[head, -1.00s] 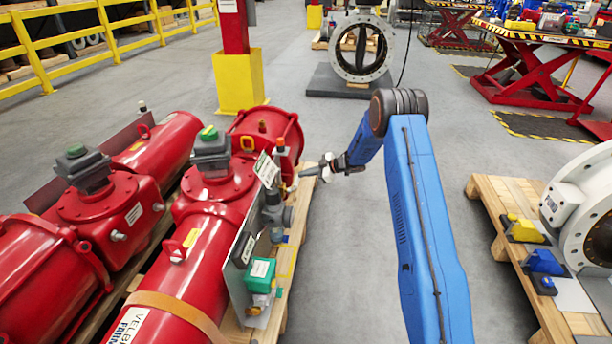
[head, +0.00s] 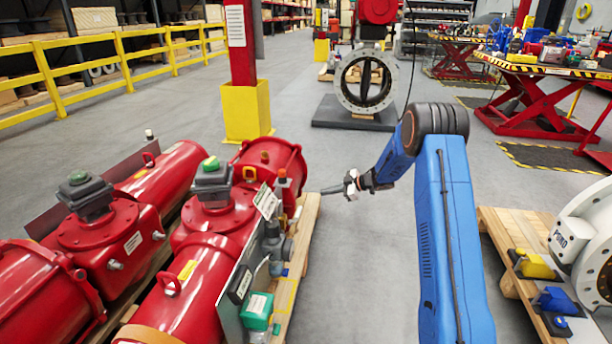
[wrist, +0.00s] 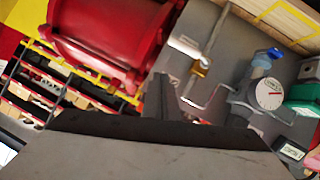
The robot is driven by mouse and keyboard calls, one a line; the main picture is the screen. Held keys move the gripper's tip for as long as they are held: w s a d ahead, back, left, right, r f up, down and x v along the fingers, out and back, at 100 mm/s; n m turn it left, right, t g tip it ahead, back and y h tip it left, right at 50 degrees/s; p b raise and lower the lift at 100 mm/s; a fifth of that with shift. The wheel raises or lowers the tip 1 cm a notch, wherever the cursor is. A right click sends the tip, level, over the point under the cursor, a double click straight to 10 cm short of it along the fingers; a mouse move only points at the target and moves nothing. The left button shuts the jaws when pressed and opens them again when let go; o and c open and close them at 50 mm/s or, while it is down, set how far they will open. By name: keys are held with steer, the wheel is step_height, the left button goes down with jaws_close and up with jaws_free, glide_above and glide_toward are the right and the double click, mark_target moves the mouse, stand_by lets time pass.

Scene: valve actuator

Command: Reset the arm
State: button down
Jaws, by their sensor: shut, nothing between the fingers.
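My gripper (head: 338,190) is at the end of my blue arm, just right of the red valve actuator (head: 221,212) in the head view. It looks shut and empty, and there is a gap between its tip and the actuator's side panel. In the wrist view my gripper's fingers (wrist: 170,98) point toward the panel (wrist: 225,60), which carries a round white gauge (wrist: 269,93), a small brass fitting (wrist: 201,68) and a green box (wrist: 304,97). The red actuator body (wrist: 110,35) is at the upper left there.
A second red actuator (head: 110,215) lies at left. A wooden pallet (head: 304,222) is under the near actuator. A yellow post base (head: 246,111) and a large valve ring (head: 365,82) stand behind. Another pallet (head: 493,228) is at right. The floor between is clear.

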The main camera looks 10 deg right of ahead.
steer(key=s+d+r+m+t+h, duration=0.1)
steer(key=d+r+m+t+h, duration=0.15)
steer(key=r, duration=0.75)
steer(key=s+d+r+m+t+h, duration=0.1)
steer(key=d+r+m+t+h, duration=0.15)
steer(key=r, duration=0.65)
steer(key=s+d+r+m+h, duration=0.4)
steer(key=s+r+m+h, duration=0.15)
steer(key=s+r, duration=0.75)
steer(key=s+d+m+g+h, duration=0.1)
steer(key=s+m+g+h, duration=0.2)
steer(key=s, duration=2)
steer(key=s+a+f+m+g+y, duration=0.1)
steer(key=s+a+f, duration=0.1)
steer(key=s, duration=0.7)
steer(key=s+a+f+g+y, duration=0.1)
steer(key=s+f, duration=0.3)
steer(key=s, duration=0.5)
steer(key=s+a+f+m+g+y, duration=0.1)
steer(key=s+a+f, duration=0.2)
steer(key=s, duration=0.7)
steer(key=shift+a+m+g, duration=0.35)
steer(key=shift+a+g, duration=0.05)
steer(key=shift+a, duration=0.2)
steer(key=shift+r, duration=0.1)
